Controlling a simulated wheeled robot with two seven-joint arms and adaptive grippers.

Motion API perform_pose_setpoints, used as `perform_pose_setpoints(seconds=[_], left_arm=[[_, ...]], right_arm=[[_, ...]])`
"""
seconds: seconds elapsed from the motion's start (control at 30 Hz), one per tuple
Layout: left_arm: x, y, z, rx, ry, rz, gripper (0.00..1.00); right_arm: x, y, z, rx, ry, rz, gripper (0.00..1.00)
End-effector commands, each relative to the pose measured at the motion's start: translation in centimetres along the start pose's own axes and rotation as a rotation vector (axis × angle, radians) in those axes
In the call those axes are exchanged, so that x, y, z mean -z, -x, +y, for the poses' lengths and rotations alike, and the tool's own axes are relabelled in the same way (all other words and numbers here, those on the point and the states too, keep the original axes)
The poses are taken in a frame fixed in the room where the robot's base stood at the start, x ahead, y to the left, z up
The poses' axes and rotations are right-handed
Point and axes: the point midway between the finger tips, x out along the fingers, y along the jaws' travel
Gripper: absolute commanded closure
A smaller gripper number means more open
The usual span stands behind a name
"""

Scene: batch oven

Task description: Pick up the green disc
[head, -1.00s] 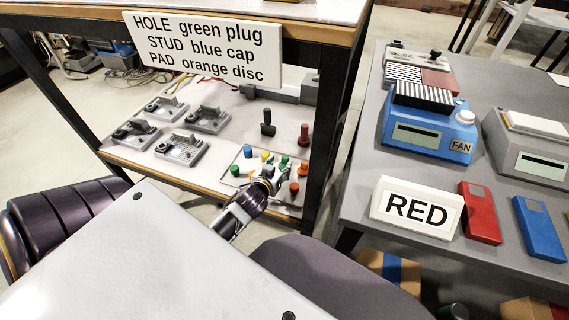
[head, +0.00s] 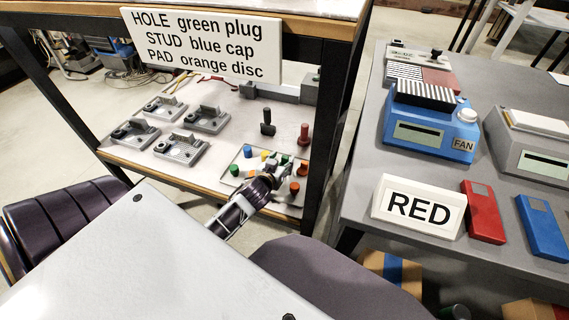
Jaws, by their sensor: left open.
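Small coloured pieces stand on a light tray (head: 226,181) on the lower shelf. One green piece (head: 235,170) is at the tray's left edge and another green piece (head: 285,158) is near its middle back. They are too small to tell surely which is the disc. My left gripper (head: 284,172) is open over the right part of the tray, just in front of the middle green piece, and partly covers the pieces there. I cannot tell whether it touches any. My right gripper is not in view.
Blue (head: 248,151), yellow (head: 264,155) and orange (head: 294,188) pieces stand close around. Grey fixtures (head: 182,148) sit to the left on the shelf. A dark table leg (head: 327,130) rises to the right, and a sign (head: 203,45) hangs above.

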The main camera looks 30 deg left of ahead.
Motion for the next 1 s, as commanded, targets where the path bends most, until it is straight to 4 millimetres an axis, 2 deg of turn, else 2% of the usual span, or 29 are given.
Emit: perform_pose_setpoints(seconds=[0.33,0.87,1.0], left_arm=[[-0.1,-2.4,0.0,-0.001,0.0,-0.001,0.5],[-0.1,-2.6,0.0,-0.001,0.0,-0.001,0.5],[-0.1,-2.6,0.0,0.0,0.0,-0.001,0.65]], right_arm=[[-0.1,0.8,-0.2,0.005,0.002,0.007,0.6],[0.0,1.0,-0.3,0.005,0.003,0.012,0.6],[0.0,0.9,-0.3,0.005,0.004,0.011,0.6]])
